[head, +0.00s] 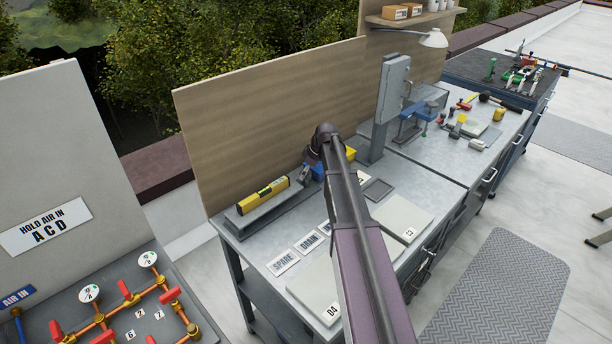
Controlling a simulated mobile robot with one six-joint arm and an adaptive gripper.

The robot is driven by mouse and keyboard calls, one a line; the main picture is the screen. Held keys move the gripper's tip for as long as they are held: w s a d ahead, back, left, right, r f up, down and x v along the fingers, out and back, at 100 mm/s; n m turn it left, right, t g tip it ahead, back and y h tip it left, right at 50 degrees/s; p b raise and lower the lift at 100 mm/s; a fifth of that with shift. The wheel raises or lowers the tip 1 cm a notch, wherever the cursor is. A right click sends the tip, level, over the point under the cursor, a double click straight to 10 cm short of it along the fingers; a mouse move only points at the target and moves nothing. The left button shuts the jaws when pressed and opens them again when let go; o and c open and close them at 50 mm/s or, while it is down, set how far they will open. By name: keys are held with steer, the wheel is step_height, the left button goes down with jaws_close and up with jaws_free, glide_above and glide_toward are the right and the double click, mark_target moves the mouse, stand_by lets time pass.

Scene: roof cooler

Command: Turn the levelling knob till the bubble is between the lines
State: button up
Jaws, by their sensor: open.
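A yellow and black spirit level (263,196) lies on a long grey bar (268,207) at the back left of the workbench. Its bubble and lines are too small to make out. My arm reaches over the bench from the front, and its wrist bends down near the right end of the bar. My gripper (305,174) is small and dark there, pointing down, with open jaws. I cannot tell whether it touches anything. I cannot make out the levelling knob; my gripper and wrist cover that end of the bar.
Blue and yellow bins (347,157) stand just right of my wrist. Label plates, including SPARE (283,263), and pale panels (404,217) lie in front. A wooden backboard (270,120) rises behind. A grey upright stand (393,95) is farther right. Pipes with red valves (128,298) are lower left.

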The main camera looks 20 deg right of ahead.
steer(key=shift+f, duration=0.1)
steer(key=shift+c, duration=0.2)
steer(key=c, duration=1.1)
steer(key=shift+a+m, duration=0.1)
steer(key=shift+m, duration=0.2)
steer(key=m, duration=0.2)
steer(key=m+t+h, duration=0.1)
steer(key=m, duration=0.1)
steer(key=shift+s+h, duration=0.1)
steer(key=shift+h, duration=0.2)
steer(key=m+h, duration=0.1)
steer(key=m, duration=0.1)
steer(key=m+h, duration=0.1)
steer(key=m, duration=0.2)
steer(key=shift+a+t, duration=0.1)
steer(key=shift+t, duration=0.2)
steer(key=m+h, duration=0.1)
steer(key=m, duration=0.2)
steer(key=m+g+h, duration=0.1)
steer(key=m, duration=0.2)
steer(key=m+g+h, duration=0.1)
steer(key=m, duration=0.4)
